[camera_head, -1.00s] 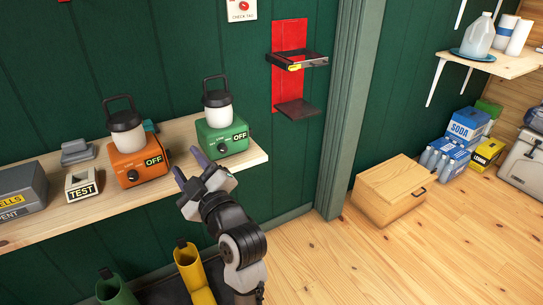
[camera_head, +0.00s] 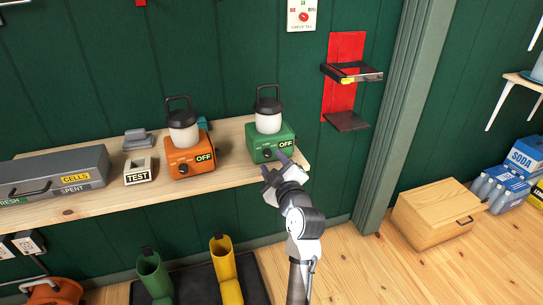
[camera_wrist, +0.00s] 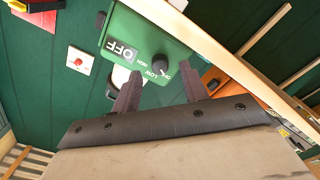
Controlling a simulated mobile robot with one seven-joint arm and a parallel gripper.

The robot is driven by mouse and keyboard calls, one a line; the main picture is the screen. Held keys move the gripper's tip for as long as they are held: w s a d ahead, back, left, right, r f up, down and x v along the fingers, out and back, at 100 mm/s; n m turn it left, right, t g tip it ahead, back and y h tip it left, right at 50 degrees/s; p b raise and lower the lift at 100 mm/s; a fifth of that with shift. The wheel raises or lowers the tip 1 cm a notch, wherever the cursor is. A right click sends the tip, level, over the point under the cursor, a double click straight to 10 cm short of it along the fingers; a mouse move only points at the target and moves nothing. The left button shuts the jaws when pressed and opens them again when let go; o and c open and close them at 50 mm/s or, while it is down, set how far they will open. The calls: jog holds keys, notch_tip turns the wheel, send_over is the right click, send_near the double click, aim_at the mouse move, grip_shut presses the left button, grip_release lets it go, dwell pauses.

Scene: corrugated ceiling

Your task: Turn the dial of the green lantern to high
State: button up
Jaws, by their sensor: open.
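The green lantern (camera_head: 256,143) stands on the wooden shelf near its right end, with a black cap, handle and white globe. Its front has a dark dial (camera_wrist: 159,63) with OFF, LOW and HIGH marks and a plate reading OFF (camera_wrist: 121,50). In the head view my gripper (camera_head: 275,161) is in front of the lantern's face and partly covers the dial area. In the wrist view my gripper (camera_wrist: 160,80) is open and empty, and the dial shows between its two fingertips. I cannot tell whether a fingertip touches it.
An orange lantern (camera_head: 184,159), also reading OFF, stands left of the green one. A TEST block (camera_head: 138,172) and grey cell case (camera_head: 60,172) are further left. A red wall bracket (camera_head: 343,95) is at right. Boots (camera_head: 226,270) stand below the shelf (camera_head: 228,172).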

jog(key=shift+x, duration=1.05)
grip_shut()
